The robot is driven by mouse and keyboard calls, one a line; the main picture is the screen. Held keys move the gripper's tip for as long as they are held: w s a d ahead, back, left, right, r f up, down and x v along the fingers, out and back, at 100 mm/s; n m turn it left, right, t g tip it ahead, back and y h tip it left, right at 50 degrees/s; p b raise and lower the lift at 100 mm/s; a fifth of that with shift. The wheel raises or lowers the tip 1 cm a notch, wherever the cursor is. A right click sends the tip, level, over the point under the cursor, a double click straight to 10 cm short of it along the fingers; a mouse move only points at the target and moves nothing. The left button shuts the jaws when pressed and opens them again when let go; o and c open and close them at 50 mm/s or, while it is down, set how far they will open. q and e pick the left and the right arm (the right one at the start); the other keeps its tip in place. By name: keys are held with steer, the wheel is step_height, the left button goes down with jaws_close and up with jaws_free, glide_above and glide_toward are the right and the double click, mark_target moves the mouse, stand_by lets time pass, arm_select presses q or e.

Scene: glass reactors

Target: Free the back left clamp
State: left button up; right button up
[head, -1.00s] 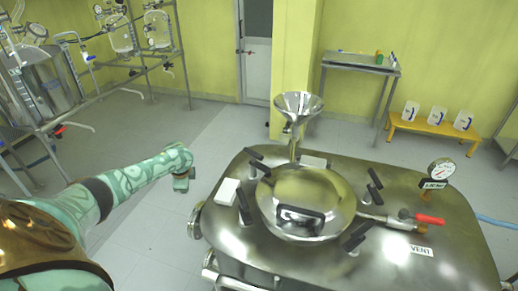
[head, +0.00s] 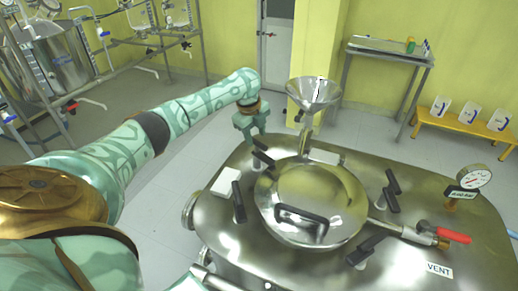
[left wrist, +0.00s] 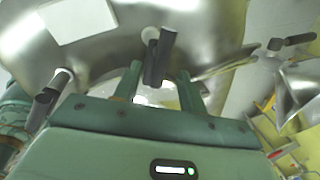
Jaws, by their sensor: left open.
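The back left clamp (head: 263,157) is a black-handled clamp at the back left rim of the round steel lid (head: 318,190). My left gripper (head: 258,136) is just behind it in the head view, pointing down. In the left wrist view a black handle (left wrist: 160,55) on a pale post stands between the two green fingers (left wrist: 158,88), which are apart. No contact with it can be made out. A second black handle (left wrist: 48,95) shows left of the fingers. My right gripper is out of view.
Other clamps stand around the lid: front left (head: 239,203), back right (head: 391,190) and front right (head: 366,250). A steel funnel (head: 314,95) rises close behind the lid. A white block (head: 226,182), a red-handled valve (head: 453,236) and a pressure gauge (head: 475,177) are on the vessel top.

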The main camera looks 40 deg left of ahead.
mark_target(257, 142)
arm_select(q)
steer(key=f, duration=0.1)
steer(key=f+b, duration=0.1)
steer(key=f, duration=0.2)
steer(key=shift+w+f, duration=0.15)
steer(key=shift+w, duration=0.25)
steer(key=shift+f, duration=0.25)
jaws_close()
